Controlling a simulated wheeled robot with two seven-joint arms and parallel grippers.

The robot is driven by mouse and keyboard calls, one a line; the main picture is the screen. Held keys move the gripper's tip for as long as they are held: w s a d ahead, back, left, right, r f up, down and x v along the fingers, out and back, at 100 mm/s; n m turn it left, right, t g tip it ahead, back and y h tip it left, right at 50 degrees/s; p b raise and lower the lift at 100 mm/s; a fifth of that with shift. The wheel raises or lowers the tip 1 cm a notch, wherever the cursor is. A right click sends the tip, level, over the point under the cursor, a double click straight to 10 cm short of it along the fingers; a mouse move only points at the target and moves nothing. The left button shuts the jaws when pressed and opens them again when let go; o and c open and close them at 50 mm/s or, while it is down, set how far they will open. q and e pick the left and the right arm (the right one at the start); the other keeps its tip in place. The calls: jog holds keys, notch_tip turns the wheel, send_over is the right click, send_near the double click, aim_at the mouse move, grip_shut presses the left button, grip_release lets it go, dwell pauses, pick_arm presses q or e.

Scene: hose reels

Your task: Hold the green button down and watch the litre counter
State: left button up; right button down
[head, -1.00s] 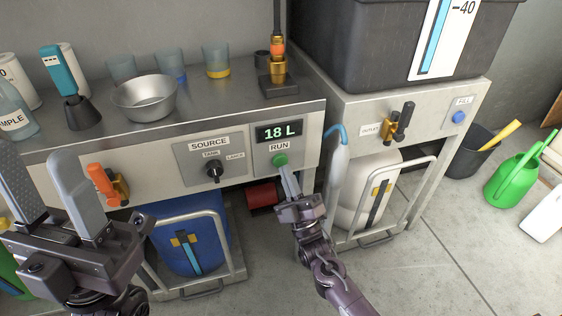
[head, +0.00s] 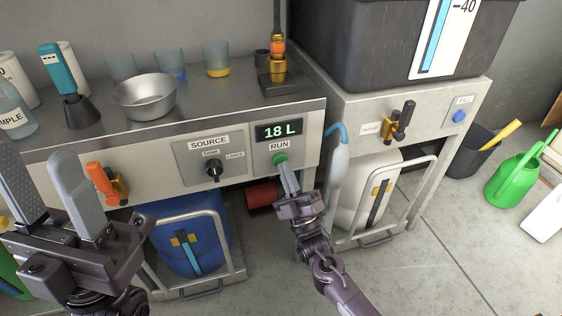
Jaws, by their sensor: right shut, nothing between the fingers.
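The green button (head: 280,158) sits under the RUN label on the front panel of the steel bench. The litre counter (head: 278,131) above it reads 18 L in green digits. My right gripper (head: 287,174) is shut and empty, with its fingertips at the lower edge of the button. They look to be touching it, but I cannot tell how far the button is pressed in. My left gripper (head: 48,192) is open and empty at the lower left, in front of the bench and away from the button.
A SOURCE knob (head: 213,170) is left of the button. An orange-handled valve (head: 106,183) is near my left gripper. A blue-tipped hose (head: 337,155) hangs just right of my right gripper. A blue drum (head: 190,240) and a white drum (head: 365,190) stand below.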

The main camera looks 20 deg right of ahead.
jog(key=shift+w+b, duration=0.3)
jog(key=shift+w, duration=0.2)
dwell(0.7)
dwell(0.7)
jog(key=shift+s+p, duration=0.6)
jog(key=shift+s, duration=0.35)
jog(key=shift+s, duration=0.1)
jog(key=s+p, duration=0.2)
jog(key=s, duration=0.2)
jog(key=shift+s+d+p, duration=0.1)
jog(key=shift+s+p, duration=0.25)
jog(key=shift+s, duration=0.05)
